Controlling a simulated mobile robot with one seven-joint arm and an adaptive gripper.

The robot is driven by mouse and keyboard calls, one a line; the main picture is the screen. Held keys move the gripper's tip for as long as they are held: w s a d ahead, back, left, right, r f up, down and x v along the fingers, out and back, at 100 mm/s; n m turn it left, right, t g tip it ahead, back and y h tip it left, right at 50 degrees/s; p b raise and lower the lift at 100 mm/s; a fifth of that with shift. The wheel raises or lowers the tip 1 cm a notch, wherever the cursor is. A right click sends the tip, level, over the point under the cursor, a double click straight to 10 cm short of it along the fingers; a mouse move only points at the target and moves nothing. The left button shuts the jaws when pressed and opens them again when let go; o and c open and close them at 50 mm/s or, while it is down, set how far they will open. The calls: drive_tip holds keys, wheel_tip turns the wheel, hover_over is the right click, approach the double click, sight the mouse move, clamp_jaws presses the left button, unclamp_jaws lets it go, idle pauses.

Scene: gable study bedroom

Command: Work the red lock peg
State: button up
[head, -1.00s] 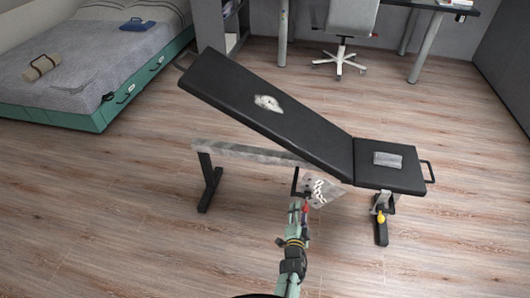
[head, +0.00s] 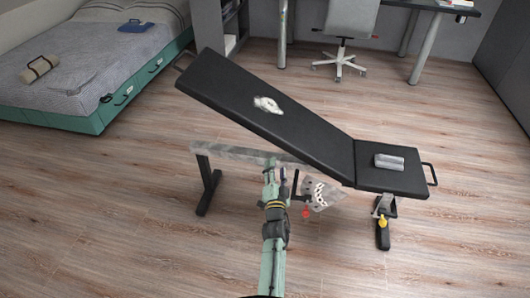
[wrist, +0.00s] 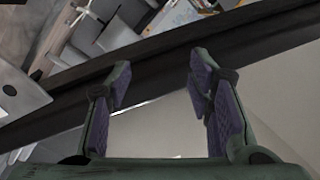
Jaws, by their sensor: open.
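The red lock peg (head: 306,213) shows as a small red spot by the perforated adjustment plate (head: 324,195) under the weight bench, at the end of a short dark piece. My gripper (head: 276,175) is left of the peg and a little above it in the head view, apart from it, in front of the bench's grey frame beam. In the wrist view my gripper (wrist: 158,80) has its two purple-padded fingers spread with nothing held between them. I cannot make out the red peg in the wrist view.
The black bench has a raised backrest (head: 250,95) and a flat seat (head: 400,178) with a grey object (head: 389,162) on it. A yellow knob (head: 383,223) sits on the seat's support. A bed (head: 90,70) is at left; floor in front is clear.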

drive_tip(key=w+a+r+n+t+y, duration=0.1)
drive_tip(key=w+a+r, duration=0.2)
drive_tip(key=r, duration=0.3)
drive_tip(key=shift+a, duration=0.7)
drive_tip(key=shift+r, duration=0.1)
